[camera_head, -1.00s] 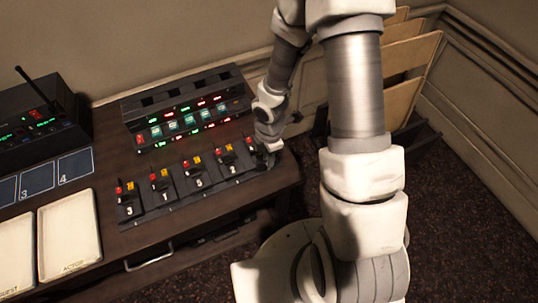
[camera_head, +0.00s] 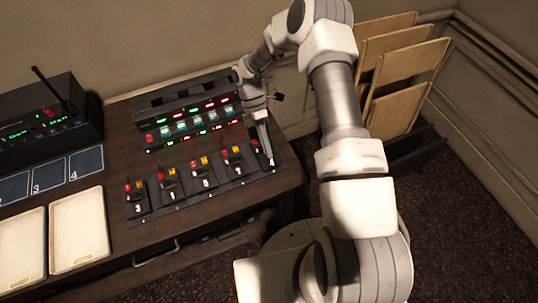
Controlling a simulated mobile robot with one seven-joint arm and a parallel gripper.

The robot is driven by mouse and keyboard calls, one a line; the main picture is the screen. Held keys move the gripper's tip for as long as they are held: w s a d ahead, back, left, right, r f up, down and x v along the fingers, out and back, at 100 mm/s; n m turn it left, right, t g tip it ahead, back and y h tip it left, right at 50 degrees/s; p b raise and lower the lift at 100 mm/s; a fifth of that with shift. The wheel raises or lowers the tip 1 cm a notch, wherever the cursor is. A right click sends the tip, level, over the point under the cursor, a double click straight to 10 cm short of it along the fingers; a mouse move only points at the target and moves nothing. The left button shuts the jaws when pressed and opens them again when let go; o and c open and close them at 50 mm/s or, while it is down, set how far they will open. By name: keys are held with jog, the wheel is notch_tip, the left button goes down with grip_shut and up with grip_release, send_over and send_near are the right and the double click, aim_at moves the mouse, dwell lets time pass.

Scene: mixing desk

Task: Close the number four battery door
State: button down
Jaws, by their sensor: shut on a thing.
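A row of black battery packs (camera_head: 203,181) with red and yellow tops lies along the front of the mixing desk. The visible numbers read 3, 1, 5 and 2 from left to right. The rightmost pack (camera_head: 276,163) is mostly covered by my gripper (camera_head: 269,157), and its number and door are hard to see. By elimination it is number four. My gripper points down at this pack and is shut on what seems to be its door, though the fingers hide the contact and how far the door is open.
A rack with red and green lights (camera_head: 190,113) stands behind the row. A radio with an antenna (camera_head: 48,118), blue numbered squares (camera_head: 50,174) and pale trays (camera_head: 79,230) are on the left. Wooden panels (camera_head: 400,75) stand right of the desk.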

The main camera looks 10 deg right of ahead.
jog(key=w+f+g+b, duration=0.1)
jog(key=b, duration=0.2)
jog(key=w+f+g+h+b, duration=0.1)
jog(key=g+b, duration=0.1)
jog(key=b, duration=0.1)
jog(key=shift+a+g+b, duration=0.2)
jog(key=shift+g+b, duration=0.1)
jog(key=shift+b, duration=0.1)
jog(key=shift+r+g+b, duration=0.1)
jog(key=shift+g+b, duration=0.2)
jog(key=shift+b, duration=0.25)
jog(key=shift+w+r+b, duration=0.1)
jog(key=shift+w+b, duration=0.05)
jog(key=shift+b, duration=0.15)
jog(key=c, duration=0.9)
grip_release()
notch_tip(320, 180, up, 5)
jog(key=shift+f, duration=0.2)
jog(key=s+d+r, duration=0.5)
jog(key=d+r, duration=0.1)
jog(key=d, duration=0.4)
jog(key=shift+d+r, duration=0.2)
jog(key=shift+d, duration=0.05)
